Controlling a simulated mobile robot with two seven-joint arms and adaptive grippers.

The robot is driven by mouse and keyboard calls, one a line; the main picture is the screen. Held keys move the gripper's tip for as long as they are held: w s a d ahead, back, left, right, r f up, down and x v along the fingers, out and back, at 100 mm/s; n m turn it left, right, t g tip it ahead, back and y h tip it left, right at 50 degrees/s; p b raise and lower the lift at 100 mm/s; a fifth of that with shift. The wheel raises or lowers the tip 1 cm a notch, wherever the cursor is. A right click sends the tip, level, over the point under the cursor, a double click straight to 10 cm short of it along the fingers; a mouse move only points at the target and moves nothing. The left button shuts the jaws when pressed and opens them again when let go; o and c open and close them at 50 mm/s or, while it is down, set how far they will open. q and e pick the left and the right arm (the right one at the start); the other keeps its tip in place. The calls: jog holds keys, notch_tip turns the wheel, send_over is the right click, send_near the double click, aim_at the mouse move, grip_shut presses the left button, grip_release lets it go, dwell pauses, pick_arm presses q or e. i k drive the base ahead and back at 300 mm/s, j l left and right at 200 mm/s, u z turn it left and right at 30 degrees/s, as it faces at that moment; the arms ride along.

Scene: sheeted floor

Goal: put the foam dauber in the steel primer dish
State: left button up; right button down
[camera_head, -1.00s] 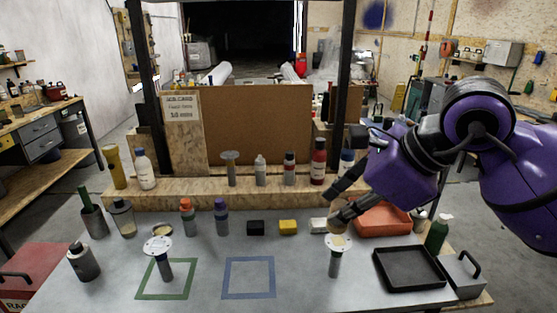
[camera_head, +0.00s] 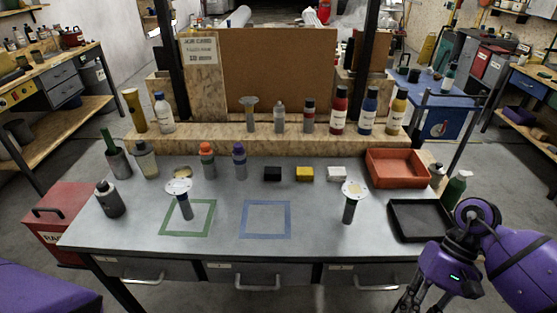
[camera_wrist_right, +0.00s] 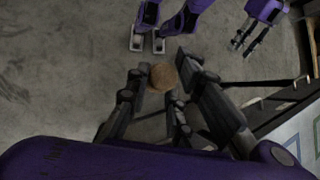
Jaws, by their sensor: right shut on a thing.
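My right gripper (camera_wrist_right: 160,84) is shut on a round tan-brown thing, which looks like the foam dauber (camera_wrist_right: 161,76); I see only its round end. In the head view this gripper is low at the right, off the table, its tips cut off by the frame. A small round dish (camera_head: 182,173) with pale tan contents, which may be the steel primer dish, lies on the table behind the left stemmed disc. A purple gripper (camera_wrist_right: 249,42), seemingly my left, shows in the right wrist view; its opening is unclear.
Pale discs on dark stems stand at the left (camera_head: 179,187) and right (camera_head: 354,188) of the table. A black tray (camera_head: 420,219) and an orange tray (camera_head: 400,167) are at the right. Bottles line the wooden ledge (camera_head: 260,145). The table's front middle is clear.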

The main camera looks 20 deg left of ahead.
aim_at(183, 175)
jog(key=j+u, duration=0.25)
jog(key=j, duration=1.05)
jog(key=j+u, duration=0.25)
jog(key=j, duration=1.05)
jog(key=i+j+u, duration=0.2)
jog(key=i+j, duration=0.15)
jog(key=i, duration=0.25)
